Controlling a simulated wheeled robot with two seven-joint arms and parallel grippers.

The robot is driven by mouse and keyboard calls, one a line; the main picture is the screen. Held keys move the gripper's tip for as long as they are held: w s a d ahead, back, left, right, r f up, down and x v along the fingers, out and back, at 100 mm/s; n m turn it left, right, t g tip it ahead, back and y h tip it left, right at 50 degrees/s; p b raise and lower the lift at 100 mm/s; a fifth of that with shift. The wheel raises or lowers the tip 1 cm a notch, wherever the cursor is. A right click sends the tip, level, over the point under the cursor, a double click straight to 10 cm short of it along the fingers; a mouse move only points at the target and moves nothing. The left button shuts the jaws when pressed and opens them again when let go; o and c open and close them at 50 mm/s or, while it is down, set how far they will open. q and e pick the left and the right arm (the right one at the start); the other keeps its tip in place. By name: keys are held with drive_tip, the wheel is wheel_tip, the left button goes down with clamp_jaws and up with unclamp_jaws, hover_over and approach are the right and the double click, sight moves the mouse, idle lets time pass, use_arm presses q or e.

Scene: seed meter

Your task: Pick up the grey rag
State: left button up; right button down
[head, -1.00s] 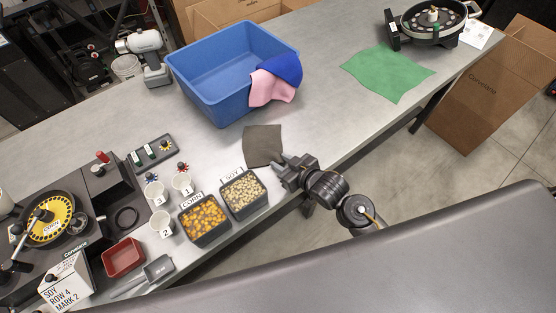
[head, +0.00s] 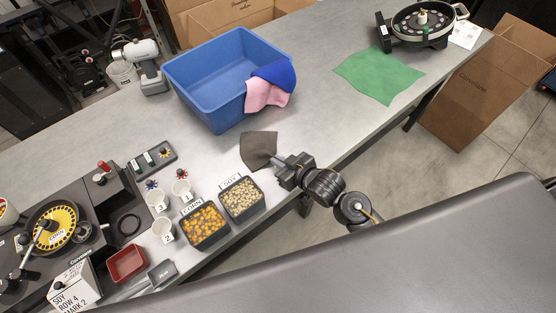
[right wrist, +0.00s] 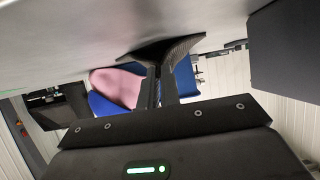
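The grey rag (head: 258,149) is a dark piece of cloth by the table's front edge, right of the soy bin. My right gripper (head: 283,164) reaches it from the front right and is shut on its near edge. In the right wrist view the fingers (right wrist: 161,80) come together on the bunched rag (right wrist: 160,48), which flares out beyond the tips. Whether the rag's far part still touches the table I cannot tell. My left gripper is not in view.
The blue bin (head: 205,85) stands behind, with blue and pink cloths (head: 268,94) over its rim. The soy bin (head: 243,198) and corn bin (head: 204,225) are close on the left. A green cloth (head: 380,75) lies back right. The table between is clear.

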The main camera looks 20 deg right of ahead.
use_arm(q)
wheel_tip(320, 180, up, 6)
drive_tip(key=p, duration=0.3)
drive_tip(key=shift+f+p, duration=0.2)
drive_tip(key=shift+p, duration=0.2)
use_arm(e)
wheel_tip(320, 180, up, 18)
